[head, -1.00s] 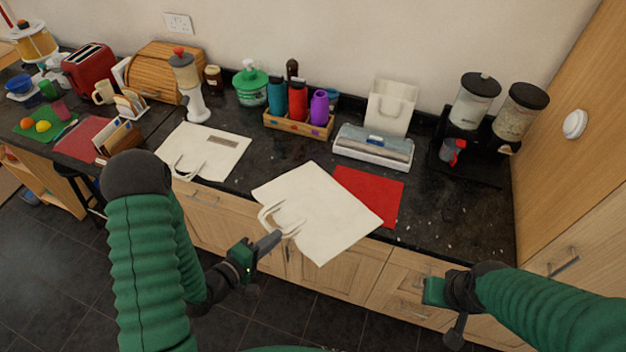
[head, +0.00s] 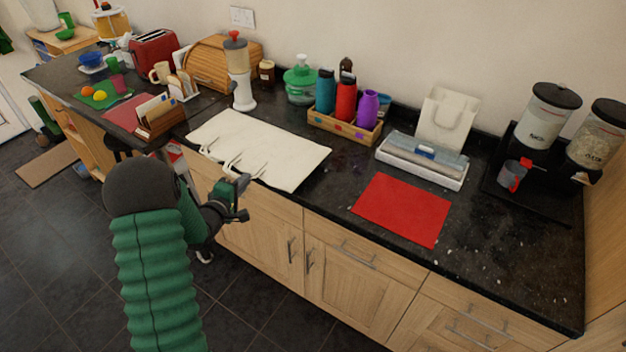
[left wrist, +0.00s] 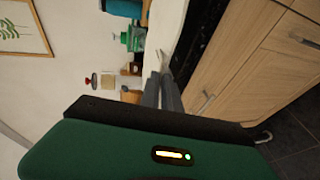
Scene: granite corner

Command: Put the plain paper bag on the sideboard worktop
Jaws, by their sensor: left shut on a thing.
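The plain paper bag (head: 285,158) is white and flat, over the front part of the dark granite worktop (head: 335,195). Its handles hang toward the front edge. My left gripper (head: 243,185) is shut on the bag at the handle side, just off the front edge. In the left wrist view the closed fingers (left wrist: 170,92) meet the white bag (left wrist: 172,28). I cannot tell whether the bag touches the worktop. A second set of handles shows at its left; the labelled white bag seen earlier is mostly hidden there. My right gripper is out of view.
A red mat (head: 402,209) lies bare to the right. Behind stand a bottle crate (head: 345,124), a wrap dispenser (head: 422,162), an upright white bag (head: 447,118) and cereal dispensers (head: 548,112). A white grinder (head: 240,80) and letter rack (head: 160,120) stand at left.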

